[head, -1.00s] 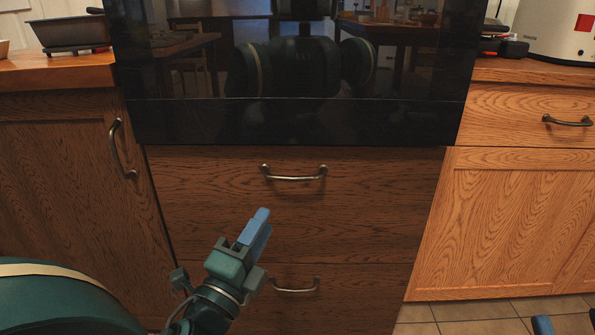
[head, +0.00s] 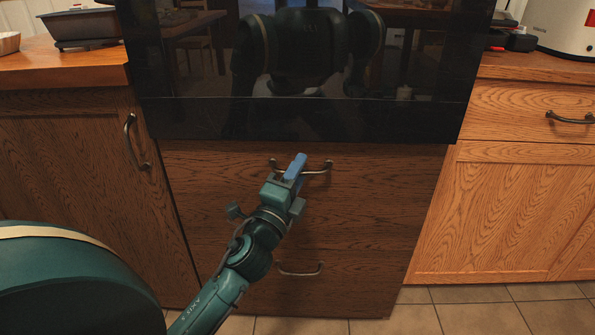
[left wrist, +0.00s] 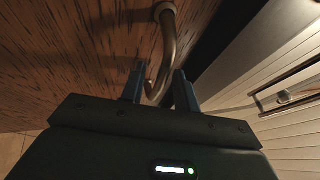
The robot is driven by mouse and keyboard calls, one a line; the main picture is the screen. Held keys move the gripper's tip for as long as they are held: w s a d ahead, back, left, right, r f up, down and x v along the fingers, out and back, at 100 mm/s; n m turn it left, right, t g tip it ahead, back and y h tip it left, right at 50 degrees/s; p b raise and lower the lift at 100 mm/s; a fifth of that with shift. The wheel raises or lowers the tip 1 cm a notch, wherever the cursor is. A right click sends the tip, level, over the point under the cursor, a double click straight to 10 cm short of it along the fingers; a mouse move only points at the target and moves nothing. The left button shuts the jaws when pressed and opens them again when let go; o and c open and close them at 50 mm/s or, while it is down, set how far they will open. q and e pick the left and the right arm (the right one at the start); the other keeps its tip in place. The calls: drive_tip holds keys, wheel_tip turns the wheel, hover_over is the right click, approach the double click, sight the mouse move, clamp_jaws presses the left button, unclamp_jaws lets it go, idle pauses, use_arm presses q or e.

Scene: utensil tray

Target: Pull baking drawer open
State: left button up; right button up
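Two dark wooden drawers sit below the black oven front, the upper drawer (head: 385,200) and the lower drawer (head: 365,275). Both look shut; no label shows which is the baking drawer. The upper drawer's curved metal handle (head: 320,171) is partly hidden by my left gripper (head: 295,167), whose blue fingers are at it. In the left wrist view the handle (left wrist: 168,40) reaches down between the two spread fingers (left wrist: 159,88), with gaps visible beside it. The left gripper is open around the handle. My right gripper is not in view.
The lower drawer has its own handle (head: 300,270). A cabinet door handle (head: 136,142) is at left and another drawer handle (head: 571,117) at right. The black oven front (head: 300,122) is directly above. Tiled floor (head: 470,310) shows at lower right.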

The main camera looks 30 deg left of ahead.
use_arm(q)
clamp_jaws()
idle(0.6)
